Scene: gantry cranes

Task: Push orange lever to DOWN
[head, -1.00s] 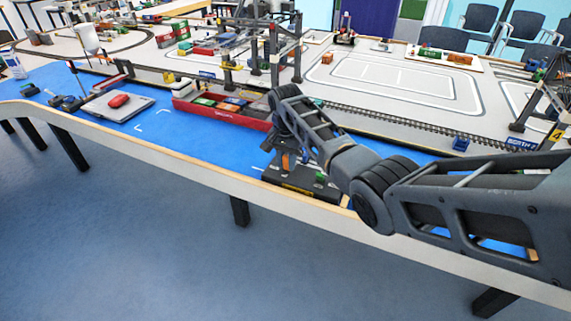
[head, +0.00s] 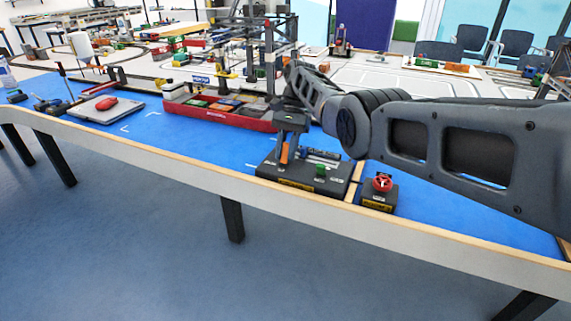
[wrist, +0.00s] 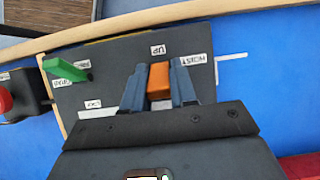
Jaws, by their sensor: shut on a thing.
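The orange lever (head: 285,152) stands on a dark control box (head: 300,188) near the table's front edge. In the wrist view the lever (wrist: 159,80) sits between the two blue-grey fingers of my gripper (wrist: 158,90), which is shut on it. An upside-down UP label (wrist: 157,50) lies just beyond the lever's end, on the front-edge side. A HOIST label (wrist: 196,60) is to its right. My gripper (head: 289,135) comes down on the lever from above. The lever's base and the DOWN marking are hidden or unreadable.
A green lever (wrist: 66,69) stands on the same box (wrist: 115,72), and a red knob on a small box (head: 382,184) is to the right. A red tray (head: 222,120) with coloured blocks lies behind. Blue tabletop (head: 190,145) to the left is clear.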

